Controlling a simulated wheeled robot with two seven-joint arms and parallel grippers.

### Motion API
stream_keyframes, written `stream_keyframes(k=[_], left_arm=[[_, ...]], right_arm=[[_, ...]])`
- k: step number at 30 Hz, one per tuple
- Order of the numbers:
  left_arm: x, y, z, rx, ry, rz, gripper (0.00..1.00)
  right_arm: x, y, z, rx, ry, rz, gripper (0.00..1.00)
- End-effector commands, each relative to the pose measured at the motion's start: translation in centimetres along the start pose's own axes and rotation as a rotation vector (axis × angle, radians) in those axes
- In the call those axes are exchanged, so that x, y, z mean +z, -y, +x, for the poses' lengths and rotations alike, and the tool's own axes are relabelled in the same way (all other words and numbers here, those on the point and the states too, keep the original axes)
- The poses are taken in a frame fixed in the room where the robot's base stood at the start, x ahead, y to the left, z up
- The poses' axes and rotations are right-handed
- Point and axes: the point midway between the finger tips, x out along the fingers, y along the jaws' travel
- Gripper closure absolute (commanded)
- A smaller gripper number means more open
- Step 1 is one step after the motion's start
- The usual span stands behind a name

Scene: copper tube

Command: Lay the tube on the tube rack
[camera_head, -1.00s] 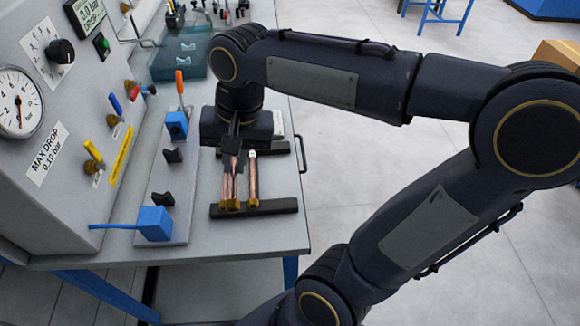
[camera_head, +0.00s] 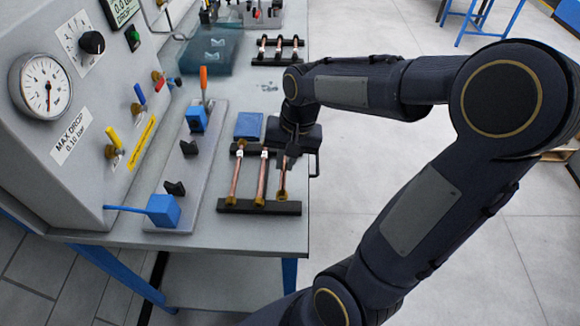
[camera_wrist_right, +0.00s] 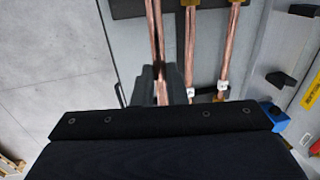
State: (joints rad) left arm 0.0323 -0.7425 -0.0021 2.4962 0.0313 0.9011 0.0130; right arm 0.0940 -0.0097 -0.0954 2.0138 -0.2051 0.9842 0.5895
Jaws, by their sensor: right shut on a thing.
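My right gripper (camera_head: 288,158) is shut on a copper tube (camera_head: 282,180) with a brass end, at the right side of the near tube rack. The tube rack (camera_head: 290,208) has two dark bars on the grey bench. Two other copper tubes lie across it, one at the left (camera_head: 235,180) and one in the middle (camera_head: 262,178). In the wrist view the held tube (camera_wrist_right: 157,40) runs between the fingers (camera_wrist_right: 155,88), roughly parallel to the others. Its near end is over the front bar; I cannot tell whether it touches. My left gripper is not in view.
A test panel with a gauge (camera_head: 42,85) stands at the left. A grey fixture with blue blocks (camera_head: 165,210) and an orange-handled part lies beside the rack. A second rack with tubes (camera_head: 280,62) is farther back. A blue pad (camera_head: 249,125) lies behind the near rack.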

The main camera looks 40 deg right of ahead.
Motion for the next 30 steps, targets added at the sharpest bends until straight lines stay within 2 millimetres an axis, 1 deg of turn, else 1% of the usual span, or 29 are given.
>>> stream_keyframes(k=[1,7,9,12,15,23,27,28,30], left_arm=[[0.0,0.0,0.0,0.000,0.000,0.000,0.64],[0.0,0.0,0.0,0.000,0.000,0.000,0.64],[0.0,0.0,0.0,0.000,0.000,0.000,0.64],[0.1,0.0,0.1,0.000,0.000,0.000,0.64],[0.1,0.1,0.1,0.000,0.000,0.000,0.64],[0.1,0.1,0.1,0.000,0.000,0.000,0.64],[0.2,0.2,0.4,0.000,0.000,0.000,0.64],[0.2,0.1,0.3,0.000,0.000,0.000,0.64],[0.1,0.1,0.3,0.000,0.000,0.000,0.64]], right_arm=[[-0.4,-0.4,0.5,0.002,0.002,0.003,1.00],[-1.3,-1.1,1.7,0.001,0.001,0.001,1.00],[-1.8,-1.6,2.5,0.003,0.002,0.002,1.00],[-1.6,-1.8,4.1,0.003,0.004,-0.001,1.00],[-1.7,-2.0,4.9,0.001,0.002,0.000,1.00],[-1.7,-2.0,5.0,-0.001,-0.001,-0.001,1.00],[-1.7,-2.1,5.5,0.000,-0.001,-0.001,1.00],[-1.7,-2.0,5.3,0.000,-0.001,-0.001,0.84],[-1.6,-2.0,5.3,0.000,0.000,-0.001,0.75]])
